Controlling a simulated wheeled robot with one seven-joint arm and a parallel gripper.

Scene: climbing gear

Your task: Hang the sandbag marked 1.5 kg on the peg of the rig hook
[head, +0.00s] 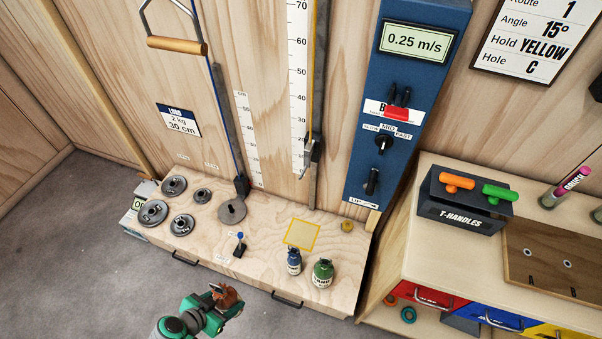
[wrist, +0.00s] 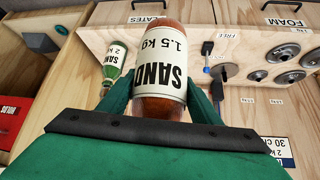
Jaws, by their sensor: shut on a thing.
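My gripper (head: 218,300) is low at the front, over the grey floor in the head view. It is shut on the rust-brown sandbag (wrist: 160,60), whose white label reads SAND 1.5 kg in the wrist view. The bag's brown top (head: 228,294) shows in the head view; the rest is hidden by the gripper. The rig hook (head: 312,152) is a grey metal piece on a vertical rail beside the centimetre scale. Its thin peg (head: 306,172) sticks out down and to the left, with nothing seen hanging on it. The bag is well apart from it.
A blue sandbag (head: 294,262) and a green sandbag (head: 323,272) stand at the wooden bench's front right, near a yellow-outlined square (head: 302,235). Weight plates (head: 174,187) lie at the left. A blue control panel (head: 405,110) stands right of the hook.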

